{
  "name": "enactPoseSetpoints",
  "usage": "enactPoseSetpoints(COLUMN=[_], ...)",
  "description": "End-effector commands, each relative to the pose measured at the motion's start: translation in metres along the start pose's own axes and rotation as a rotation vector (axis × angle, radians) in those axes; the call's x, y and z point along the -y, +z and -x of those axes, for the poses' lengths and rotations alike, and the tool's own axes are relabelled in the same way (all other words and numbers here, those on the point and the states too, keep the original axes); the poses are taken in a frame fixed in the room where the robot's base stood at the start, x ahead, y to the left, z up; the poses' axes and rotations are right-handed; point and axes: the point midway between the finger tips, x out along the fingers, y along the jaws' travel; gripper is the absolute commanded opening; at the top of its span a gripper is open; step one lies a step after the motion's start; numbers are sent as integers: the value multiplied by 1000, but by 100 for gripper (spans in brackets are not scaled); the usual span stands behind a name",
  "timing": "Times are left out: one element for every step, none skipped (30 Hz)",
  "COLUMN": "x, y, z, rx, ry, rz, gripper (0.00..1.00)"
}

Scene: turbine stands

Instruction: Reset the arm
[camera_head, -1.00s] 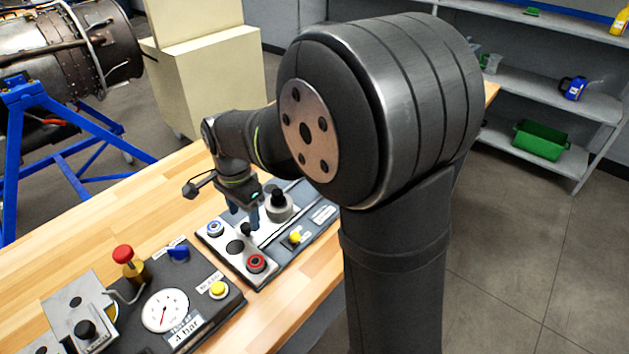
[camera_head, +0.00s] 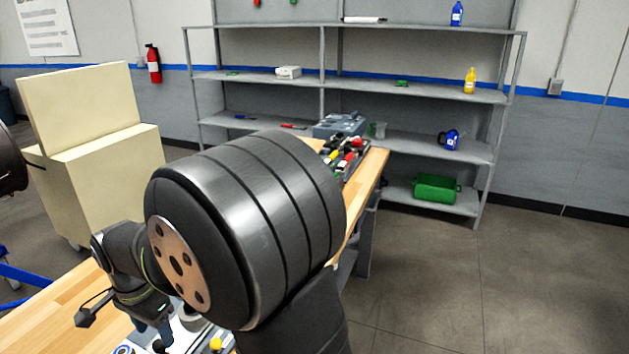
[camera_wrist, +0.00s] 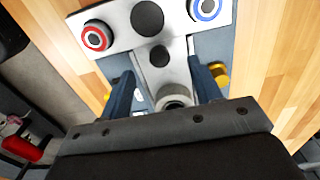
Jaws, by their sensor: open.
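My gripper (camera_wrist: 163,85) shows in the wrist view with its two blue fingers spread apart and nothing clasped between them. A grey cylindrical fitting (camera_wrist: 173,96) and a small dark knob (camera_wrist: 159,56) show in the space between the fingers; how far the fingertips are above them I cannot tell. They belong to a panel (camera_wrist: 120,18) with a red-ringed button (camera_wrist: 96,36) and a blue-ringed button (camera_wrist: 206,7). In the head view my gripper (camera_head: 154,334) is low at the left, and my own arm hides most of the panel.
A wooden table (camera_head: 40,325) runs under the panel. Several coloured parts (camera_head: 345,158) and a grey case (camera_head: 340,125) are at its far end. A grey shelf (camera_head: 430,95) with a green bin (camera_head: 435,188) stands behind. A cream cabinet (camera_head: 105,170) is at left. Floor at right is clear.

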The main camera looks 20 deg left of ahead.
Motion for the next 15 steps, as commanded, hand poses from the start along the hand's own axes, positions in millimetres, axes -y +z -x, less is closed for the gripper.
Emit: enactPoseSetpoints(x=[-1,-1,-1,-1,0,0,0,0,0,-1,-1,0,0,0,0], y=[0,0,0,0,0,0,0,0,0,0,0,-2,-3,-4,-4], z=[-9,-14,-20,-24,-28,-33,-36,-39,-43,-45,-46,-46,-46,-45,-45], rx=[1,1,1,1,1,1,1,1,1,1,1,0,0,0,0], ry=[4,4,4,4,3,3,3,2,2,3,2,1,0,0,0], rz=[0,0,0,0,0,0,0,0,0,0,0,-1,-1,-1,-1], gripper=[58,58,58,58,58,58,58,58,58,58,58,58,58,58,58])
